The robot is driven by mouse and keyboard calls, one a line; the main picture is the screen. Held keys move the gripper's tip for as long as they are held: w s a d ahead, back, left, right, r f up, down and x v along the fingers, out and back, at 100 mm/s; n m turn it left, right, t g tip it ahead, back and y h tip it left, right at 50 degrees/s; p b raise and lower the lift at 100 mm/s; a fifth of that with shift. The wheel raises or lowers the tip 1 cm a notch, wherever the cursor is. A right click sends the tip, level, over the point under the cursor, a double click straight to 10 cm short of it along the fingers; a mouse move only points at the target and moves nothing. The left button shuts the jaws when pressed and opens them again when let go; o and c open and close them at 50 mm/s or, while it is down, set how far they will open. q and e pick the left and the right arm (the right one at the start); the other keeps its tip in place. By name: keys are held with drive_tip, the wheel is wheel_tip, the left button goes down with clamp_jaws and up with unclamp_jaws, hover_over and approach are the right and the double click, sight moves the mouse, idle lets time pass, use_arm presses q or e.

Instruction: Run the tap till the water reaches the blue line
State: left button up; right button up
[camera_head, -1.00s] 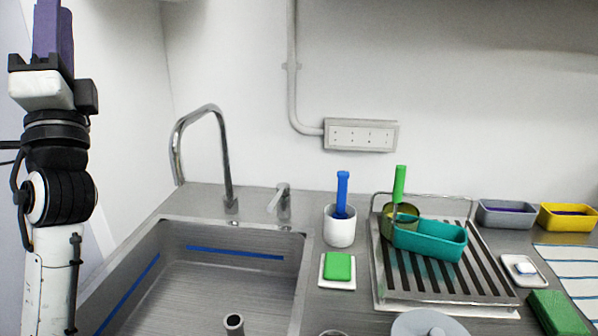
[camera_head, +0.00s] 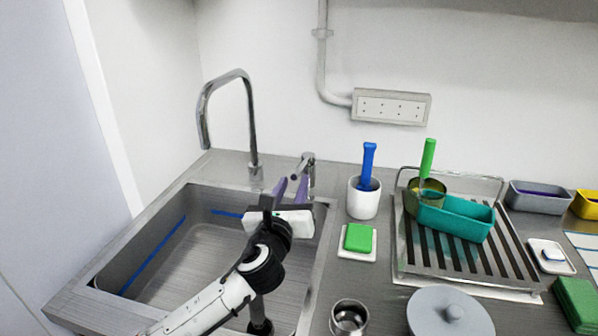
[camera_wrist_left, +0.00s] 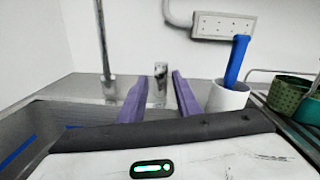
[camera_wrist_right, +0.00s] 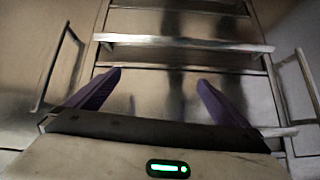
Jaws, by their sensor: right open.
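The sink (camera_head: 135,262) is a steel basin with a blue line (camera_head: 158,250) along its inner walls. I see no water standing in its visible part, and my left arm hides some of the floor. The curved spout (camera_head: 252,120) of the tap stands behind the basin, with no stream from it. The tap's lever post (camera_head: 311,178) stands right of the spout. My left gripper (camera_head: 291,188) is open in front of the post. In the left wrist view, the post (camera_wrist_left: 160,82) shows between the two purple fingers, apart from them. My right gripper (camera_wrist_right: 157,82) is open and empty, facing steel drawer fronts.
Right of the sink are a white cup (camera_head: 364,203) with a blue-handled tool, a green sponge (camera_head: 358,237) on a dish, a steel cup (camera_head: 349,317) and a drying rack (camera_head: 455,275) with a teal tub (camera_head: 455,217). Bar handles (camera_wrist_right: 185,42) cross the drawers.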

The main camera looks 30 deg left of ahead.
sight(298, 169)
use_arm(q)
drive_tip(key=x, duration=0.6)
drive_tip(key=shift+c, duration=0.5)
clamp_jaws()
